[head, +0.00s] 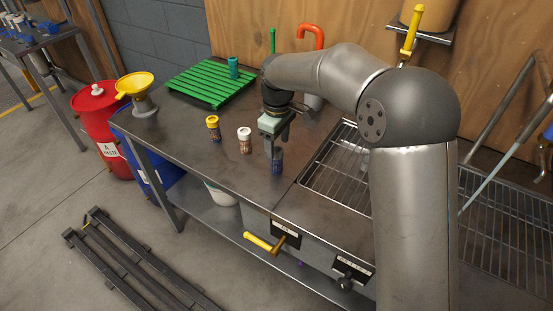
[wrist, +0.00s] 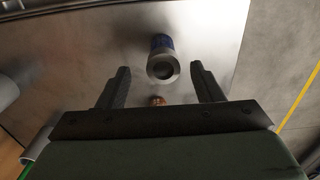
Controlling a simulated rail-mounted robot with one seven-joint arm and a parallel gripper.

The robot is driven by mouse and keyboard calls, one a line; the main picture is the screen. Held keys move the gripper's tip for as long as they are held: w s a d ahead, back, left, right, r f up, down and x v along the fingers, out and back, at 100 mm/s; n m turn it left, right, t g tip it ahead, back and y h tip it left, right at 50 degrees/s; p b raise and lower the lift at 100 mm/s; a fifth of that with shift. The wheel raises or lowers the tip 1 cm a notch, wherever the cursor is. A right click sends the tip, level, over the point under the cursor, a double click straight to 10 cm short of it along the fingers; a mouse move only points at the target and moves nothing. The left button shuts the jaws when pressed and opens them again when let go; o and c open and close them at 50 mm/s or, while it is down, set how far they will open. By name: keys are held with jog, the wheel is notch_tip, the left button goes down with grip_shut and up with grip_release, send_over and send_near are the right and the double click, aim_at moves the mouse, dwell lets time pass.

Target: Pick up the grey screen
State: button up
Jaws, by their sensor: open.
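A grey wire screen (head: 338,168) lies over the basin at the right part of the steel bench, partly hidden behind my arm. My gripper (head: 275,145) points down over the bench, left of this screen. It is open and empty. A small blue container (head: 277,163) stands upright just below the fingertips. In the wrist view, the blue container (wrist: 161,57), with a grey ring-like end, shows beyond and between the open fingers (wrist: 160,67). No contact between fingers and container can be made out. The wire screen is not clearly visible in the wrist view.
A yellow-capped jar (head: 213,128) and a white-capped jar (head: 244,140) stand left of my gripper. A green slatted rack (head: 205,85) lies behind, with a teal container (head: 233,68) on it. A yellow funnel (head: 135,84) stands at the left end.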

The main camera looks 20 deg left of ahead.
aim_at(277, 149)
notch_tip(277, 149, down, 5)
jog(key=shift+s+a+f+p, duration=0.1)
jog(key=shift+s+p, duration=0.05)
jog(key=shift+p, duration=0.25)
jog(key=c, duration=1.1)
jog(key=shift+r, duration=0.2)
